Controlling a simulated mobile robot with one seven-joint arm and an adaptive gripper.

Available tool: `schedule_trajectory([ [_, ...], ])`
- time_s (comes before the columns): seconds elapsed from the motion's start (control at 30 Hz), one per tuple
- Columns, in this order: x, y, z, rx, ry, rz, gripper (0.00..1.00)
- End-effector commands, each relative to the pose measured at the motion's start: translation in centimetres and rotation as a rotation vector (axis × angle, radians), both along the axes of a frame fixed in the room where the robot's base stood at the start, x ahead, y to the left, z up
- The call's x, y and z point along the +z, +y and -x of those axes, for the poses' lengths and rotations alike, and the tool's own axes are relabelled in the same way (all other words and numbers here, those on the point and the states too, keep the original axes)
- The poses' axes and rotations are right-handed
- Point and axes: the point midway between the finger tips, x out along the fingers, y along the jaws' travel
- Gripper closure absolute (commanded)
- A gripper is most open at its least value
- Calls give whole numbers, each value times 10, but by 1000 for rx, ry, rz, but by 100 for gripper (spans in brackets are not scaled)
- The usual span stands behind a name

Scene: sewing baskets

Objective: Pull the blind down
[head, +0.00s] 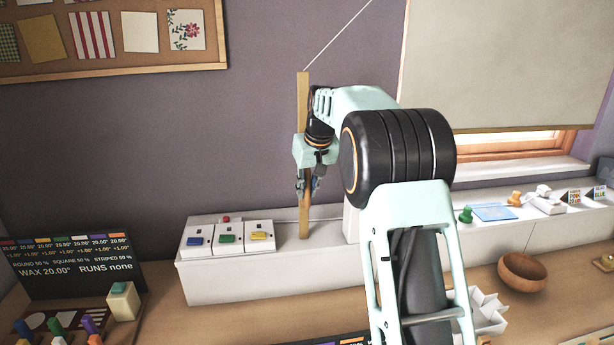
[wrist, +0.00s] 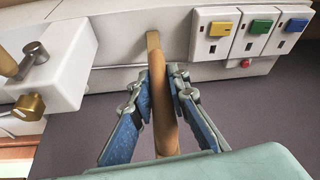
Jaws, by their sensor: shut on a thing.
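The blind (head: 510,70) is a pale grey sheet over the window at the right of the head view. Its lower edge hangs a little above the sill, and a lit strip of window shows below it. A thin pale cord (head: 338,37) runs from the upper right down to the top of an upright wooden stick (head: 303,95). My gripper (head: 308,186) is shut on the stick, at its lower half. In the wrist view the blue-padded fingers of my gripper (wrist: 157,82) lie on both sides of the stick (wrist: 158,65). Whether the stick's far end touches the white ledge is unclear.
The white ledge (head: 225,283) runs along the wall behind the wooden table. Blue, green and yellow switches (head: 228,238) sit on it left of the stick. A wooden bowl (head: 522,272) stands at the right. A dark price board (head: 75,267) stands at the left.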

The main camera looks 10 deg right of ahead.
Motion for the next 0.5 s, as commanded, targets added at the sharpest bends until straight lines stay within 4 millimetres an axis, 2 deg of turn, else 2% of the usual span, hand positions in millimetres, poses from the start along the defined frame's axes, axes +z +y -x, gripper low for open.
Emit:
schedule_trajectory([
  [0.03,-22,0,2,0,7,0,100],
  [0.2,-53,0,1,0,7,0,100],
  [0.33,-67,0,1,0,7,0,100],
  [0.5,-74,0,1,0,6,0,100],
])
